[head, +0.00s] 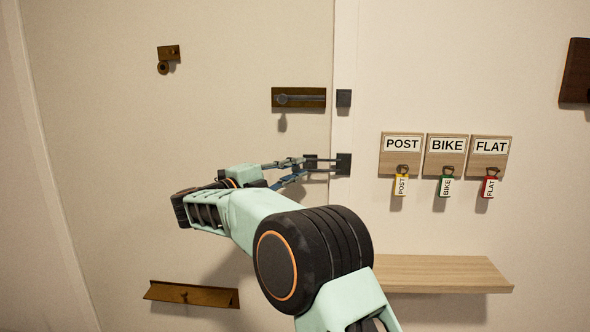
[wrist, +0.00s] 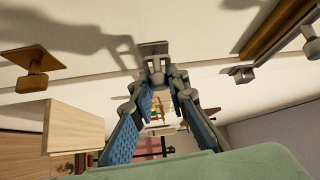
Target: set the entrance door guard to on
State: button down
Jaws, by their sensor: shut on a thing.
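The door guard shows in the head view as a dark plate (head: 344,164) on the door frame and a small dark piece (head: 310,162) on the door's edge, at the same height. My gripper (head: 302,163) reaches them from the left, with its fingertips at the door-side piece. In the wrist view, my gripper (wrist: 157,80) has its fingertips close together below a grey plate (wrist: 153,48), shut on a small part of the guard. The fingers hide much of that part, and I cannot tell clearly how the guard's bar stands.
A brass latch (head: 168,56) is upper left, a brass flap (head: 190,294) low left. Right are key boards (head: 446,170) with tagged keys and a wooden shelf (head: 440,272).

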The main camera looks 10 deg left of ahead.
jog(key=shift+f, duration=0.1)
jog(key=c, duration=1.9)
grip_release()
jog(key=shift+w, duration=0.1)
jog(key=v, duration=1.2)
jog(key=shift+d, duration=0.1)
